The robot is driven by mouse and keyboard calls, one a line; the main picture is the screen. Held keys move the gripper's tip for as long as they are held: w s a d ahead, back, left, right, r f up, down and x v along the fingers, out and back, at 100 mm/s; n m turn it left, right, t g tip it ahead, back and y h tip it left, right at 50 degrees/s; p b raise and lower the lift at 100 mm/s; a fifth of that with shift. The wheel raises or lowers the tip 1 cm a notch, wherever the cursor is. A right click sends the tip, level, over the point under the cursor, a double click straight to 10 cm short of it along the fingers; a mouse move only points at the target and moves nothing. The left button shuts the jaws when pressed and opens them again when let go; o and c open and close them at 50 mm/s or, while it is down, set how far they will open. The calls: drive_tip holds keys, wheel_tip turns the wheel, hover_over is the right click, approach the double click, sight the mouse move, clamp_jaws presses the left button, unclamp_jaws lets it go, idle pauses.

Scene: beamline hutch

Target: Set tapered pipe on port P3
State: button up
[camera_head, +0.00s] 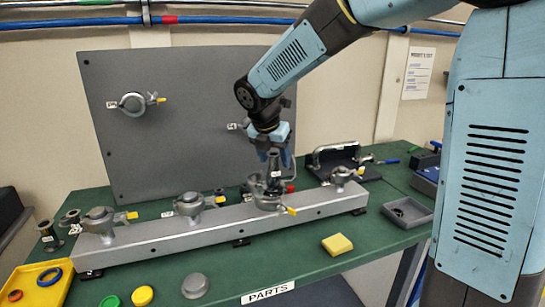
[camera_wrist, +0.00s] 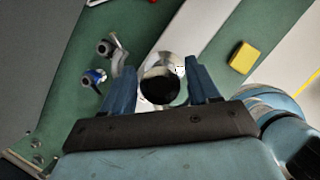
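The grey tapered pipe (camera_head: 274,166), narrow end up with a small white label, stands upright over the third port from the left (camera_head: 267,199) on the grey beam. Its lower end is at or just above that port; the exact contact is unclear. My gripper (camera_head: 274,155) points straight down around the pipe's upper part. In the wrist view the pipe's dark round top (camera_wrist: 160,88) lies between my two blue fingers (camera_wrist: 161,85). A thin gap seems to show on the right side, so I cannot tell whether the fingers press on it. The port numbers are not readable.
Other clamped ports (camera_head: 189,204) with yellow levers stand along the beam (camera_head: 220,222). A grey panel (camera_head: 190,75) rises behind it. A yellow block (camera_head: 337,244), a grey cap (camera_head: 195,285) and a yellow tray (camera_head: 28,278) are in front. A small grey bin (camera_head: 420,217) is at right.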

drive_tip(key=shift+o, duration=0.7)
drive_tip(key=v, duration=1.4)
drive_tip(key=s+d+f+m+y, duration=0.1)
drive_tip(key=s+d+f+m, duration=0.3)
drive_tip(key=s+d+m, duration=0.6)
drive_tip(key=s+d+f+m+t+y, duration=0.1)
drive_tip(key=s+d+f+m, duration=0.3)
drive_tip(key=s+d+m, duration=0.6)
drive_tip(key=shift+s+d+f+m+t, duration=0.2)
drive_tip(key=shift+s+d+m+t, duration=0.25)
drive_tip(key=shift+m, duration=4.65)
drive_tip(key=shift+a, duration=0.1)
